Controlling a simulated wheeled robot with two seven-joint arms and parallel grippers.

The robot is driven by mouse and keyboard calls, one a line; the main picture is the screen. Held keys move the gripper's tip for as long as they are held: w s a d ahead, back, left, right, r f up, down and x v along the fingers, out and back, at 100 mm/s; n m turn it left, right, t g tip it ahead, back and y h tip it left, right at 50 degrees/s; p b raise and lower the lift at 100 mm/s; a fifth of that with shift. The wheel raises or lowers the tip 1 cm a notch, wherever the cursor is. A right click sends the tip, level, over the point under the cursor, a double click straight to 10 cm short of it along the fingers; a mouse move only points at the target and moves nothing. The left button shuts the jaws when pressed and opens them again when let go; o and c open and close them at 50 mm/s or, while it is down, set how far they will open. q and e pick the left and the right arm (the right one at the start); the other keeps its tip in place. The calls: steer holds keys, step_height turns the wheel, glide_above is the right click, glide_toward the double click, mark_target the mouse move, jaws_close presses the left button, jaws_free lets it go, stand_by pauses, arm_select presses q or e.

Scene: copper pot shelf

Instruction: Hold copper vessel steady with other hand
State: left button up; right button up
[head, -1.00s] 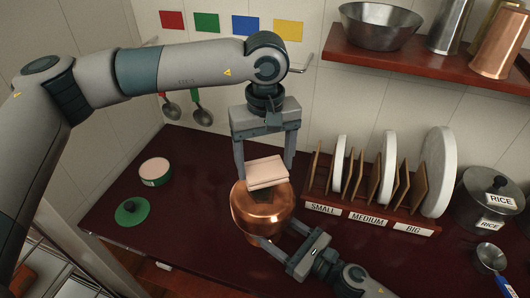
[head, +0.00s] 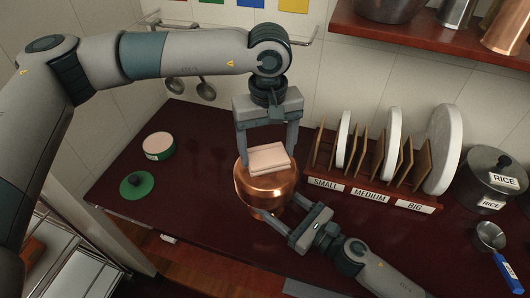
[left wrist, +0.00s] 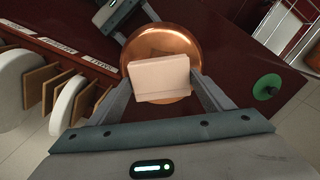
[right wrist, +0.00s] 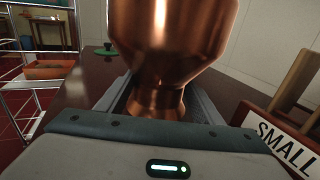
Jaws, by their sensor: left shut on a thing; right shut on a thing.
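The copper vessel (head: 258,192) stands upright on the dark red counter; it also shows in the left wrist view (left wrist: 167,36) and the right wrist view (right wrist: 172,40). My right gripper (head: 281,208) comes in low from the right. Its fingers are shut around the narrow lower neck of the vessel. My left gripper (head: 267,160) points down from above and is shut on a folded beige cloth (head: 268,156), held at the vessel's top. The cloth hides much of the vessel's mouth, and I cannot tell whether it touches the rim.
A rack (head: 335,187) labelled small, medium and big holds boards and white discs close on the right. A RICE pot (head: 488,190) and a ladle (head: 490,236) are farther right. A round tin (head: 158,147) and green lid (head: 135,185) sit left. A shelf (head: 430,45) hangs above.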

arm_select(q)
steer(key=shift+w+d, duration=0.15)
steer(key=shift+w, duration=0.35)
arm_select(e)
steer(key=shift+r, duration=0.15)
arm_select(q)
steer(key=shift+r, duration=4)
steer(key=shift+f, duration=0.15)
